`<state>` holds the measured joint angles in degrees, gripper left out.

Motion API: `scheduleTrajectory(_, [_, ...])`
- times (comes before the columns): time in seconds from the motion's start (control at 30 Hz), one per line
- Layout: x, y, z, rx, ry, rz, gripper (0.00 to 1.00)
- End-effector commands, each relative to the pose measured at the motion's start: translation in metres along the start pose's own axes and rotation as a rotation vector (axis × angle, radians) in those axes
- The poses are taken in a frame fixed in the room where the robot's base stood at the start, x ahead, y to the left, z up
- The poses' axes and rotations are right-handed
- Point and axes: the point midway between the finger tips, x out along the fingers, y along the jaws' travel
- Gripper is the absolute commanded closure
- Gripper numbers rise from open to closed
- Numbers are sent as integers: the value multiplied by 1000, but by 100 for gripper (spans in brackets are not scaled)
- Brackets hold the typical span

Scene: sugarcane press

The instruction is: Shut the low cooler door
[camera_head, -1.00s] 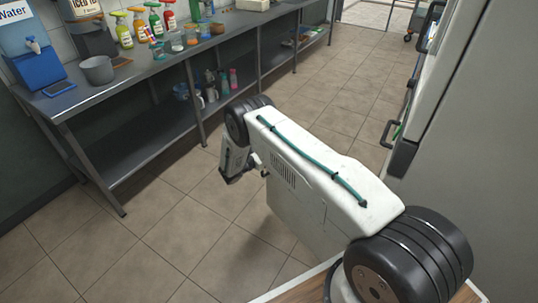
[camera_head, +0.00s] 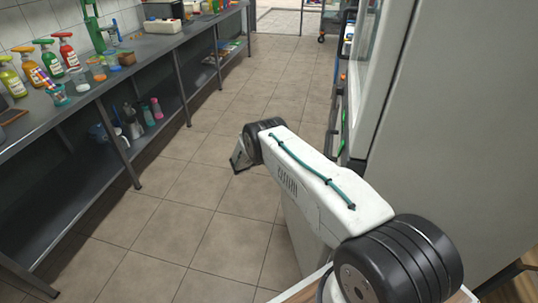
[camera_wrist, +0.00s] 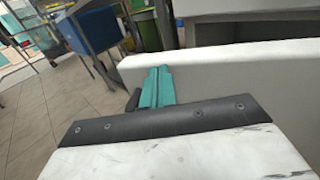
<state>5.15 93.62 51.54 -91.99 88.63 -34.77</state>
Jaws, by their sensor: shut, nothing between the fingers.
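The grey cooler (camera_head: 455,120) stands tall along the right side of the head view, its front seen edge-on. I cannot make out its low door or how far it is open there. In the wrist view, a plain white panel (camera_wrist: 225,60) with a straight top edge lies just past my fingers. It may be the low door, but I cannot tell. My gripper (camera_wrist: 155,88) shows teal fingers, shut and empty, close to the panel; contact cannot be told. In the head view my arm reaches forward, left of the cooler's front, and hides the area behind it.
A long metal bench (camera_head: 110,80) with spray bottles, cups and a lower shelf runs along the left. Tiled floor (camera_head: 205,190) is clear between bench and cooler, up to a doorway at the back.

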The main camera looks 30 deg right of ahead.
Motion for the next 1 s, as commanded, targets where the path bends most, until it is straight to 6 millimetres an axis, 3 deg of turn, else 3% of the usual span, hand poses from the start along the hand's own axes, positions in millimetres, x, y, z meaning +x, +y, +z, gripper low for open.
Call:
scheduleTrajectory(0.2, [60,-16,0,-2,1,-69,100])
scheduleTrajectory(0.5, [123,-41,-1,1,0,-140,100])
scheduleTrajectory(0.7, [143,-52,-1,-1,1,-188,100])
scheduleTrajectory(1.0, [148,-55,-1,-1,0,-201,100])
